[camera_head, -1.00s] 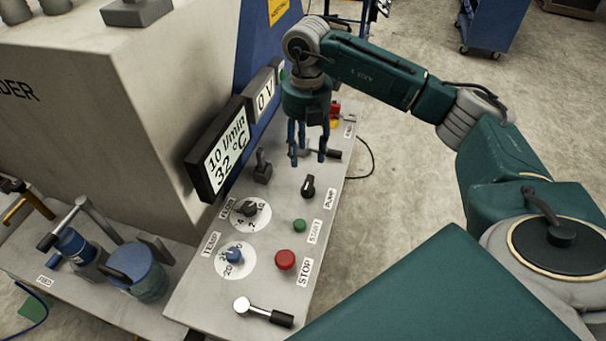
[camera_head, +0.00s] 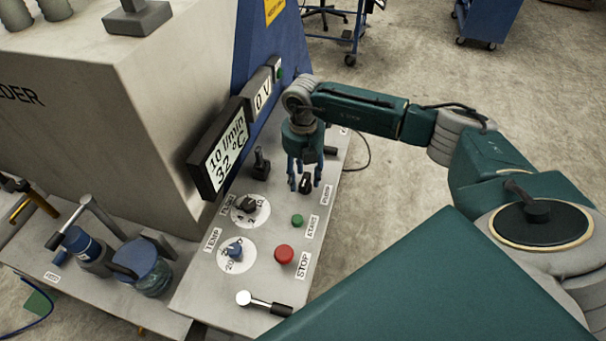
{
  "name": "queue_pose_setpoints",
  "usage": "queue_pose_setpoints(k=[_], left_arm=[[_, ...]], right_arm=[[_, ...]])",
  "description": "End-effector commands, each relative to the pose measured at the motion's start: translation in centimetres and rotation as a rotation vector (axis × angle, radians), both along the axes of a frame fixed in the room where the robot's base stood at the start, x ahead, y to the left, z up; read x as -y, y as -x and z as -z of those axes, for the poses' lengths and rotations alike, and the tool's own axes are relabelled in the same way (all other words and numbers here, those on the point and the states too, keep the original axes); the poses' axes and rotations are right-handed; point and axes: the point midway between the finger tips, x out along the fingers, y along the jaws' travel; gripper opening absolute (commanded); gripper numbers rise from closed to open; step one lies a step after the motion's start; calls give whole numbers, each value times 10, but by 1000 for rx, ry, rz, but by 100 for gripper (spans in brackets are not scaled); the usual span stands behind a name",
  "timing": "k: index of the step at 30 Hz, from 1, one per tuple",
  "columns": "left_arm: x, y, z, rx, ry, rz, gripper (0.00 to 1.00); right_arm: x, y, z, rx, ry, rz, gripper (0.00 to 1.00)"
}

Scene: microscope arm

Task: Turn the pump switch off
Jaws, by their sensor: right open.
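The pump switch (camera_head: 306,183) is a small black rotary knob on the grey control panel (camera_head: 205,290), beside the label PUMP (camera_head: 326,196). My right gripper (camera_head: 304,186) points down with its blue-grey fingers open around or just above the switch. The fingers partly hide the switch, and I cannot tell whether they touch it. My left gripper is not in view.
Near the switch are a green START button (camera_head: 297,221), a red STOP button (camera_head: 284,254), a black lever (camera_head: 261,164), the flow dial (camera_head: 249,206) and the blue temp knob (camera_head: 235,250). A display (camera_head: 222,150) reads 10 l/min and 32 °C. A chrome lever (camera_head: 262,302) lies at the front.

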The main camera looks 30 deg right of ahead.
Motion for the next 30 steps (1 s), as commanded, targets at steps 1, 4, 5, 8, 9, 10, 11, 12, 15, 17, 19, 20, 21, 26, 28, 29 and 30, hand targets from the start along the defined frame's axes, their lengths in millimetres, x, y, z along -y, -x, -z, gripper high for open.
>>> queue_pose_setpoints(k=[1,4,5,8,9,10,11,12,15,17,19,20,21,26,28,29,30], left_arm=[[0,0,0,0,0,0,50],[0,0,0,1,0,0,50],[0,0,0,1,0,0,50],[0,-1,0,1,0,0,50],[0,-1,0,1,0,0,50],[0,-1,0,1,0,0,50],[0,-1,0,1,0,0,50],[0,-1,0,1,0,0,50],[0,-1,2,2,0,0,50],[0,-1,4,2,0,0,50],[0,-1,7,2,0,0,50],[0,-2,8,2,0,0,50],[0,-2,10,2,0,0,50],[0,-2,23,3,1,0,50],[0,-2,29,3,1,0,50],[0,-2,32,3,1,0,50],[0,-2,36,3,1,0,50]], right_arm=[[0,0,0,0,0,0,46],[0,0,0,0,0,0,28],[0,0,0,0,0,0,22],[0,0,0,0,0,0,2],[0,0,0,0,0,0,1],[0,0,0,0,0,0,0],[0,0,0,0,0,-1,0],[0,0,0,0,0,-2,0],[0,0,0,1,-1,-12,0],[0,0,0,1,0,-24,0],[0,0,1,1,0,-47,0],[0,0,1,1,0,-59,0],[0,-1,1,2,1,-78,0],[-1,0,2,3,0,-185,0],[-1,0,3,4,-1,-244,0],[-1,0,3,4,-1,-272,0],[-1,0,3,4,-1,-308,0]])
